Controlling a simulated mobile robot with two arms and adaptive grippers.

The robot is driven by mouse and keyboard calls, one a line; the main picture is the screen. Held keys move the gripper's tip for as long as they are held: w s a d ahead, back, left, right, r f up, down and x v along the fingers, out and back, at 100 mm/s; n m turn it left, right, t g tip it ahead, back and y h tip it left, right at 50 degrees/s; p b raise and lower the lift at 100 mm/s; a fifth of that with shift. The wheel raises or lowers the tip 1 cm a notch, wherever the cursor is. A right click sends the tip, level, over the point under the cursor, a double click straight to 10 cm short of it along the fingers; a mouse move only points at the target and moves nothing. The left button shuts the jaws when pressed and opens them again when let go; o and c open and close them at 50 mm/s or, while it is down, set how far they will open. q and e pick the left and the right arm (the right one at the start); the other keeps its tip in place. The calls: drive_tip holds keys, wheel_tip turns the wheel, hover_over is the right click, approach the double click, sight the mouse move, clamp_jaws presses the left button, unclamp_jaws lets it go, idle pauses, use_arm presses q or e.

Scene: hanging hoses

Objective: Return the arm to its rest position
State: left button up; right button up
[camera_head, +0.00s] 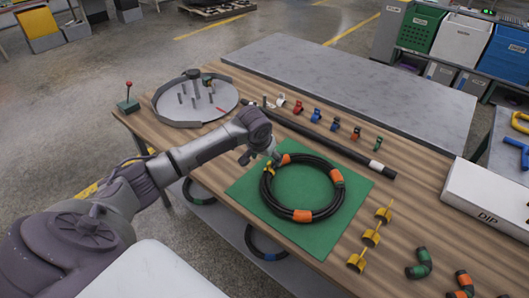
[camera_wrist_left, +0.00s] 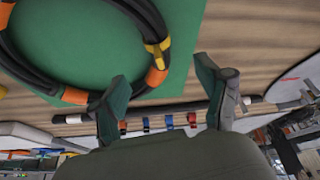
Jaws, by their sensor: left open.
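My left arm reaches in from the left in the head view, and my left gripper (camera_head: 262,157) is above the far left edge of the green mat, close to the coiled black hose (camera_head: 331,205). In the left wrist view my gripper (camera_wrist_left: 163,80) has its two fingers spread, with nothing between them. The hose coil (camera_wrist_left: 60,85) lies on the green mat (camera_wrist_left: 85,40) with orange bands and a yellow clip on it. The gap between fingers and coil cannot be judged exactly. My right gripper is not in view.
A round grey tray (camera_head: 190,122) stands at the table's far left. A black rod (camera_head: 330,143) and several small coloured clips lie beyond the mat. Yellow pieces (camera_head: 371,237), elbow fittings (camera_head: 420,264) and a white box (camera_head: 490,203) are at the right. Hoses hang below the near edge.

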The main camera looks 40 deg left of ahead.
use_arm(q)
drive_tip(key=v, duration=0.4)
drive_tip(key=s+d+f+m, duration=0.1)
drive_tip(key=s+d+f, duration=0.1)
drive_tip(key=d, duration=0.1)
drive_tip(key=s+d+f+m, duration=0.1)
drive_tip(key=s+d+f, duration=0.1)
drive_tip(key=s+d, duration=0.1)
drive_tip(key=s+d+f+m+h, duration=0.1)
drive_tip(key=s+d+f, duration=0.1)
drive_tip(key=d, duration=0.2)
drive_tip(key=shift+s+d+f+g, duration=0.2)
drive_tip(key=shift+s+f+g, duration=0.1)
drive_tip(key=shift+f, duration=0.1)
drive_tip(key=s+d+f+m+h, duration=0.1)
drive_tip(key=s+d+f+m, duration=0.1)
drive_tip(key=s+d, duration=0.5)
drive_tip(key=s+r+y, duration=0.1)
drive_tip(key=s+r, duration=0.1)
drive_tip(key=s, duration=1.5)
wheel_tip(320, 180, down, 25)
drive_tip(key=g, duration=0.2)
drive_tip(key=s+a+f, duration=0.2)
drive_tip(key=s+f, duration=0.6)
drive_tip(key=f, duration=0.1)
drive_tip(key=s+a+f+g, duration=0.1)
drive_tip(key=s+a+f, duration=0.1)
drive_tip(key=s+f, duration=0.7)
drive_tip(key=shift+s, duration=0.3)
